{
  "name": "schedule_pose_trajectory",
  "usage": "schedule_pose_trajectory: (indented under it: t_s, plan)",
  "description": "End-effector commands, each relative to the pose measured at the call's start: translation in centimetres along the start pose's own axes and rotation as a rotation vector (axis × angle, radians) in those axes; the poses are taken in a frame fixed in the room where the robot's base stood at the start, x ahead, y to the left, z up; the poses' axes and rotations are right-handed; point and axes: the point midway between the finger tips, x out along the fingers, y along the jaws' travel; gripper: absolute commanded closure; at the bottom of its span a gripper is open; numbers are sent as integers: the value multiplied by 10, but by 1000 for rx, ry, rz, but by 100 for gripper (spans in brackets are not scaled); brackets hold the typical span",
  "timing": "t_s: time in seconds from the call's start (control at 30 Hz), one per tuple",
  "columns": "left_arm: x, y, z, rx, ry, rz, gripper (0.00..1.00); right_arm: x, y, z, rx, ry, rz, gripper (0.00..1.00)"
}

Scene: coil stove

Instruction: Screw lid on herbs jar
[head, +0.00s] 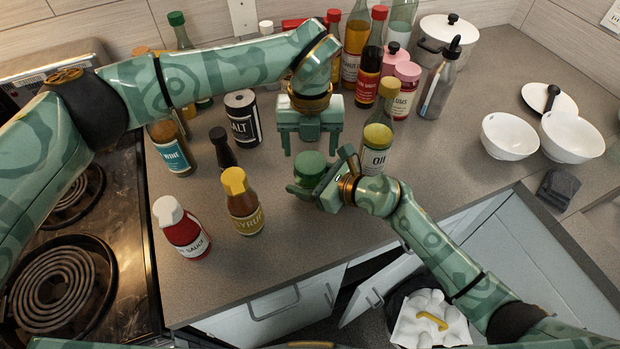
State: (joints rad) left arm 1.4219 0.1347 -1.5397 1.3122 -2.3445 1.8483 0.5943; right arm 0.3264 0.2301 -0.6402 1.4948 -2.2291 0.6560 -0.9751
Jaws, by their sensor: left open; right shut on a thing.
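A small green-topped jar (309,166), which looks like the herbs jar, stands near the middle of the counter. Its round green top faces up; its label is hidden, and I cannot tell how the lid sits on it. My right gripper (322,182) comes in from the lower right and is shut on the jar, its fingers covering part of the body. My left gripper (310,150) points down with its fingers spread, just behind and above the green top. It is open and holds nothing that I can see.
A syrup bottle (243,204) and a red sauce bottle (181,229) stand left of the jar. A salt jar (243,118) and an oil bottle (375,150) are close by. A coil stove (60,285) is at left. Bare counter lies in front. White bowls (571,138) stand right.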

Motion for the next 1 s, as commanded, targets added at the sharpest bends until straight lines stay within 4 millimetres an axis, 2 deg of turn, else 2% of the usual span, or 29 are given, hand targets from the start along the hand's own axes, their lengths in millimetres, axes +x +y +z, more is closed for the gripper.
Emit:
schedule_pose_trajectory:
  t_s: [0.1, 0.23, 0.6, 0.63, 0.7, 0.77, 0.93, 1.0]
  plan:
    - [18, 0, 0, -1, 2, 0, 32, 0, 0, -1, 1, 2, 0, 100]
    - [30, 0, 0, 0, 0, 0, 32, 0, 0, -1, 1, 3, 0, 100]
    - [36, 0, 0, 0, 0, 0, 32, 0, 0, -2, 1, 3, 0, 100]
    - [36, 0, 0, 0, 0, 0, 35, 0, 0, -2, 1, 3, 0, 100]
    - [36, 0, 0, 1, 0, 0, 54, 0, 0, -2, 1, 3, 0, 100]
    - [36, 0, 0, 0, 0, 0, 69, 0, 0, -2, 1, 3, 0, 100]
    - [35, 0, 0, 9, -1, 1, 69, 0, 0, -2, 2, 3, 0, 100]
    - [35, 0, 1, 87, -3, 2, 69, 0, 0, -2, 2, 3, 0, 100]
